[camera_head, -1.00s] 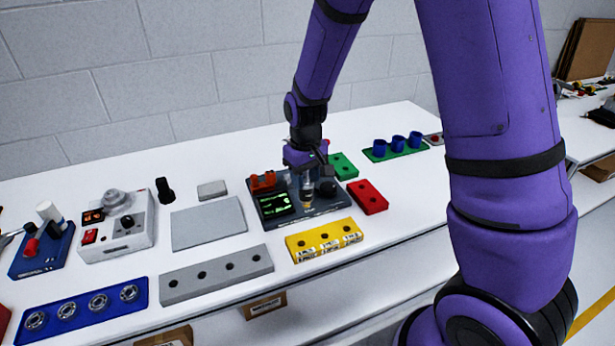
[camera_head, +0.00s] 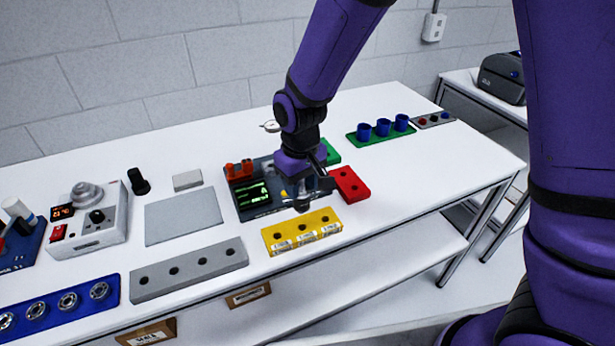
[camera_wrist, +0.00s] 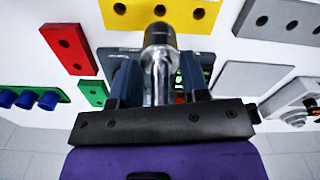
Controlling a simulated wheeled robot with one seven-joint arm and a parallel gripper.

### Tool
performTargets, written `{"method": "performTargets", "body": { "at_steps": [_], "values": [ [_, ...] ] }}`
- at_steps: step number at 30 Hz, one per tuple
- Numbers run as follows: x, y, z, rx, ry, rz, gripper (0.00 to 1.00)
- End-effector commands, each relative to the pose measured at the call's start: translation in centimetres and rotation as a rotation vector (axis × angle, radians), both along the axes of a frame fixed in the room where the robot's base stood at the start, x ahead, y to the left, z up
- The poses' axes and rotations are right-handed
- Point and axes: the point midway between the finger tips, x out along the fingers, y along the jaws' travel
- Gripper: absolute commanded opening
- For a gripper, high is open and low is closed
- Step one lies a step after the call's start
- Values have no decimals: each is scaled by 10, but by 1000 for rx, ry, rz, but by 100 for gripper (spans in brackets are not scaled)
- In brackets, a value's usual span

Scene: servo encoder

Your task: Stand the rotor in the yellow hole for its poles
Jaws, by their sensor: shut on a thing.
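The rotor (camera_wrist: 160,42) is a silver shaft with a dark, metal-rimmed cylindrical end. My gripper (camera_wrist: 158,75) is shut on its shaft. The cylindrical end points away from the fingers, towards the yellow block (camera_wrist: 178,22). In the head view my gripper (camera_head: 303,190) is low, at the block's back edge, and the rotor (camera_head: 303,207) hangs beneath it. The yellow block (camera_head: 275,242) has three holes in its top and white labels on its front. The rotor is not in a hole; its height above the block is hard to tell.
A red block (camera_head: 350,184) is close on the right, and a grey holed block (camera_head: 190,272) is on the left. The table's front edge is just before the yellow block.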

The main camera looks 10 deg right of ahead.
Motion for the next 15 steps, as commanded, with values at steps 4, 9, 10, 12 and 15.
{"method": "performTargets", "body": {
  "at_steps": [4,9,10,12,15],
  "values": [
    [0,0,-16,-2,2,0,0],
    [0,-1,-35,-3,3,1,0],
    [0,-1,-39,-2,2,0,0],
    [0,0,-36,0,0,0,0],
    [0,0,-36,0,0,0,0]
  ]
}}
